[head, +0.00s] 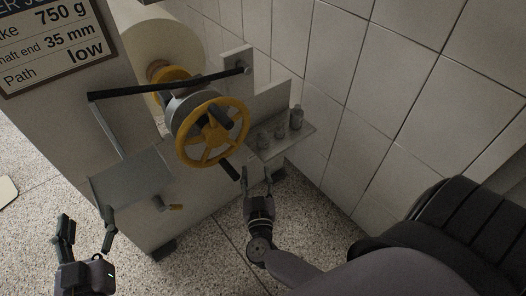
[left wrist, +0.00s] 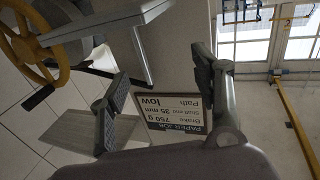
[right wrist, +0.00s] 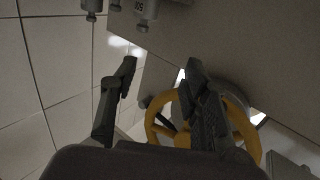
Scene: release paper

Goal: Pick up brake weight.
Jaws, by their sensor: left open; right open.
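Several small grey metal weights stand on a small shelf (head: 300,143) right of the yellow handwheel (head: 241,120): a small one (head: 264,139), a middle one (head: 280,131) and a taller one (head: 297,117). In the right wrist view, weights show at the top edge, partly cut off; one (right wrist: 148,10) bears a number that is hard to read. My right gripper (head: 258,176) is open and empty, just below and in front of the shelf, apart from the weights. My left gripper (head: 88,226) is open and empty at the lower left, near the grey plate (head: 130,178).
A sign (head: 50,42) reads 750 g, shaft end 35 mm, path low. A black bar (head: 165,83) crosses above the handwheel, with a pale paper roll (head: 160,40) behind. A tiled wall (head: 350,85) bounds the right side. Speckled floor (head: 205,255) lies below.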

